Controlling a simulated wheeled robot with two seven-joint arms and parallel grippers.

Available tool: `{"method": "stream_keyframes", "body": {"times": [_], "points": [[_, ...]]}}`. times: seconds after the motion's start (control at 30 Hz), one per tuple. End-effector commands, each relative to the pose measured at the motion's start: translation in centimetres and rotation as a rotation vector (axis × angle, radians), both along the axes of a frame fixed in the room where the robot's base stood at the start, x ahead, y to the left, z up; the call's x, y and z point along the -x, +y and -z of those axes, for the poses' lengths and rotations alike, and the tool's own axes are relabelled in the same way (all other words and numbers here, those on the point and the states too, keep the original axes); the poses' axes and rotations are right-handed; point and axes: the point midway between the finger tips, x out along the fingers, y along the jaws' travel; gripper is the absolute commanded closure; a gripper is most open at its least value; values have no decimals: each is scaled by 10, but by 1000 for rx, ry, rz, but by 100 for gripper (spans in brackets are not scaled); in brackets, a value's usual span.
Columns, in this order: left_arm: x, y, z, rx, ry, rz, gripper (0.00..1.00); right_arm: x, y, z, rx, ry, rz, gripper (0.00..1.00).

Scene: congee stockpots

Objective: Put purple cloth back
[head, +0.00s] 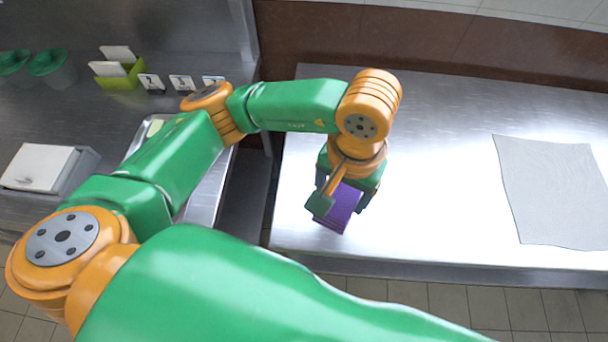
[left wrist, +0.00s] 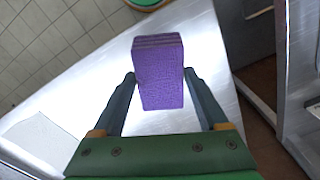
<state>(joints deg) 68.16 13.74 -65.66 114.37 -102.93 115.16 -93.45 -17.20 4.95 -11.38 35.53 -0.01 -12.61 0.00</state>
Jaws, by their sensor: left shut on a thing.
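The purple cloth (head: 342,208) is a folded, block-like bundle near the left front corner of the right-hand steel table (head: 430,200). My left gripper (head: 340,200) points down over it and is shut on it. In the left wrist view the cloth (left wrist: 160,75) sits between the two dark fingers of the left gripper (left wrist: 160,80), its layered end facing away. I cannot tell whether the cloth touches the table top. My right gripper is not in view.
A flat grey cloth (head: 555,190) lies on the right of the table, with bare steel between. A left counter holds a white-lidded box (head: 40,167), a metal tray (head: 207,200), green-rimmed cups (head: 50,68), a yellow-green holder (head: 122,77) and number cards (head: 181,83). A gap separates counter and table.

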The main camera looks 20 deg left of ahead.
Motion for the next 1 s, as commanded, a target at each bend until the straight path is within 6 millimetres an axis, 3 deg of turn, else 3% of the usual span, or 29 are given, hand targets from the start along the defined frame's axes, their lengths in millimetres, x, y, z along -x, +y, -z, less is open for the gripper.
{"method": "stream_keyframes", "body": {"times": [0.03, 0.13, 0.37, 0.57, 0.93, 0.97, 1.0], "points": [[-5, 16, 3, -2, 8, -10, 84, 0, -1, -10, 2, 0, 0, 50], [-12, 38, 30, -5, 7, -9, 84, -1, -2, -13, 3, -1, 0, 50], [-23, 62, 64, -2, 4, -6, 84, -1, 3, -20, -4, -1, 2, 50], [-24, 63, 95, 0, 2, -2, 84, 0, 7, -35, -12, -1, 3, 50], [-25, 62, 102, 1, -2, -1, 84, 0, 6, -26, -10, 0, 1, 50], [-25, 62, 100, 1, -2, -2, 15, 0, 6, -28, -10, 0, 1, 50], [-25, 62, 100, 1, -1, -2, 5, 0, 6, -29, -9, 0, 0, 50]]}}
